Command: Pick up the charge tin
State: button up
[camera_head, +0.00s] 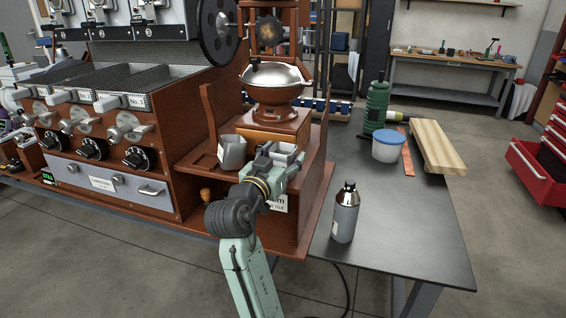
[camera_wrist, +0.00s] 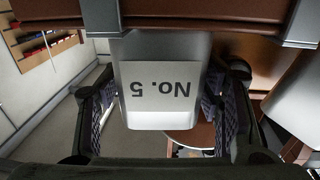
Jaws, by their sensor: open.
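A silver metal tin with a white "No. 5" label (camera_wrist: 140,50) fills the middle of the wrist view, its label upside down there. My gripper (camera_wrist: 165,118) is open, with one dark-padded finger on each side of this tin; I cannot tell whether they touch it. In the head view this tin (camera_head: 287,153) stands on the wooden shelf, partly hidden behind my gripper (camera_head: 276,160). A second silver tin (camera_head: 232,152) stands to its left, and its side shows at the right of the wrist view (camera_wrist: 294,100). Which one is the charge tin I cannot read.
The wooden roaster (camera_head: 195,150) with a metal bowl (camera_head: 275,78) rises behind the shelf. On the dark table (camera_head: 400,230) to the right are a metal bottle (camera_head: 345,212), a blue-lidded tub (camera_head: 388,148), a green bottle (camera_head: 376,105) and a wooden board (camera_head: 437,147). The table's front right is clear.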

jog(key=c, duration=1.1)
jog(key=shift+o, duration=0.2)
jog(key=shift+r, duration=0.1)
